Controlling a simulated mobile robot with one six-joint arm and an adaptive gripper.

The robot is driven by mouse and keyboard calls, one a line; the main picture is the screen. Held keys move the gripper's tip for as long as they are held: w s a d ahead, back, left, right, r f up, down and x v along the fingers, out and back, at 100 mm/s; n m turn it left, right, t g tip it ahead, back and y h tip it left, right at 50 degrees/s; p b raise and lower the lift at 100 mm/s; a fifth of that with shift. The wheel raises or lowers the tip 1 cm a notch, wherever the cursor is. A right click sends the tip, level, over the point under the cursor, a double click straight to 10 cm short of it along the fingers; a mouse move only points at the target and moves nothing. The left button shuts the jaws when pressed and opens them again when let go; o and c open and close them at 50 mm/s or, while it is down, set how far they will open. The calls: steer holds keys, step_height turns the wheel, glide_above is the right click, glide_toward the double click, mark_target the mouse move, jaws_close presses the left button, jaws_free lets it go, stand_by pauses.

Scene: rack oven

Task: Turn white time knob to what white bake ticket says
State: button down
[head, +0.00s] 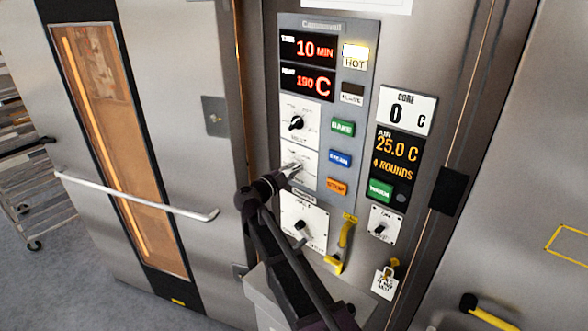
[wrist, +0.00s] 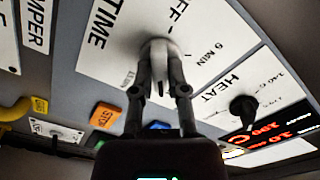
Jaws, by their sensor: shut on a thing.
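The white time knob (wrist: 156,46) stands on its white TIME plate (wrist: 112,62) in the wrist view, which is rotated. My gripper (wrist: 158,62) is shut on the knob, one finger on each side. In the head view my gripper (head: 285,176) reaches the middle plate of the control panel and mostly hides the knob. The knob's exact setting cannot be read. The red time display (head: 309,49) reads 10 MIN. A white paper (head: 372,3) is cut off at the top edge; I cannot tell whether it is the bake ticket.
A black heat knob (head: 296,123) sits above, and a damper knob (head: 301,226) below. Green, blue and orange buttons (head: 338,158) are close on the right.

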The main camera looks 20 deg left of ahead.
steer(key=shift+m, duration=0.5)
steer(key=shift+m, duration=2.1)
steer(key=c, duration=0.5)
jaws_free()
steer(key=shift+v, duration=3.5)
